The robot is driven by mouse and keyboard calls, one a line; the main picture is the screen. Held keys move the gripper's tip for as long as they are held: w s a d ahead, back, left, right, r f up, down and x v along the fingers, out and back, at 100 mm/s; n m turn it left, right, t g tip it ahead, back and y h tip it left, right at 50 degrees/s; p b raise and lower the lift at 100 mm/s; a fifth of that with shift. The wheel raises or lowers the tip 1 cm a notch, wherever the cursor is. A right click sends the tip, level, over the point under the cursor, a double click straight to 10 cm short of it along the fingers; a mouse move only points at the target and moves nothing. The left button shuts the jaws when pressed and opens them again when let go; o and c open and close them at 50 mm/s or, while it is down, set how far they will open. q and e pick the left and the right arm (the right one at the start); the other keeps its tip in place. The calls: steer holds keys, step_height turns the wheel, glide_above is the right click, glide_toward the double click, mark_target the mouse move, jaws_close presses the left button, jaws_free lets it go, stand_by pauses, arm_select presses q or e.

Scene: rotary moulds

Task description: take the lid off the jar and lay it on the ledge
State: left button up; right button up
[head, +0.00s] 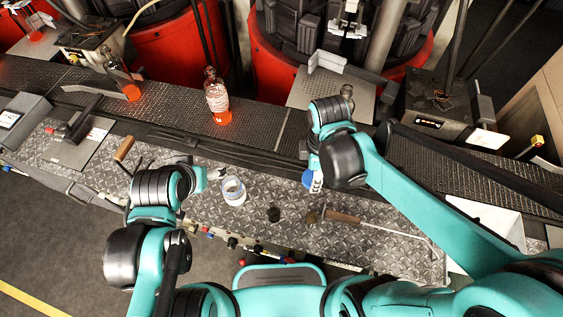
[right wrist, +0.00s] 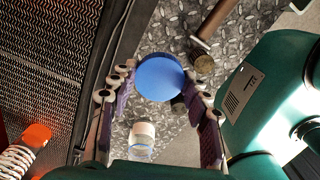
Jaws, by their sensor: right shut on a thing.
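The blue lid (head: 307,180) is off the jar, held in my right gripper (head: 313,184). In the right wrist view the round lid (right wrist: 160,77) shows between the fingers of the right gripper (right wrist: 158,112). The clear jar (head: 232,191) stands open on the diamond-plate ledge (head: 200,213), left of the lid; it also shows in the right wrist view (right wrist: 141,138). My left gripper (head: 213,174) is close to the jar's upper left side. Its fingers are too small to read, and I cannot tell whether they touch the jar.
A glass bottle with orange contents (head: 217,100) stands on the mesh strip behind. Bare plate shows in front of the jar.

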steer(key=b, duration=0.4)
glide_above(276, 185)
steer(key=f, duration=0.7)
steer(key=shift+d+f, duration=0.1)
steer(key=shift+d, duration=0.1)
steer(key=shift+a+f+b, duration=0.1)
steer(key=shift+f+b, duration=0.55)
steer(key=shift+f, duration=1.35)
steer(key=shift+f, duration=0.2)
steer(key=o, duration=1.3)
steer(key=shift+r, duration=0.1)
steer(key=shift+r, duration=0.1)
